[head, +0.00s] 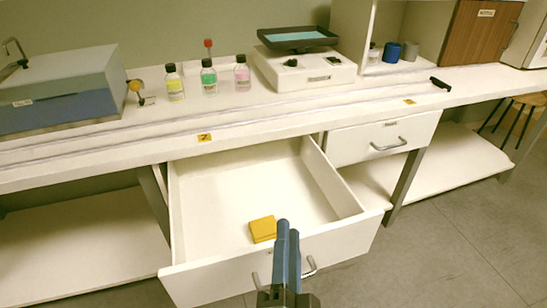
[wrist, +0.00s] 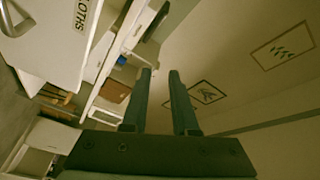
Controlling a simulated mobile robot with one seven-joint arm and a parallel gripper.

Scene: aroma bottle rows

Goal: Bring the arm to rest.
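My gripper (head: 287,228) is in front of the open drawer (head: 240,195) in the head view, with its blue fingers pointing up. In the wrist view my gripper (wrist: 160,73) has its two fingers apart with nothing between them. The fingers overlap the drawer's front panel in the head view. A yellow folded cloth or block (head: 263,229) lies in the drawer near its front, just left of the fingertips. Whether the fingers touch the drawer front cannot be told.
On the bench stand bottles with yellow (head: 174,85), green (head: 209,79) and pink (head: 242,75) contents. A scale-like device (head: 304,68) is right of them, and a blue-grey box (head: 60,95) is at left. A closed drawer (head: 380,137) is right of the open one.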

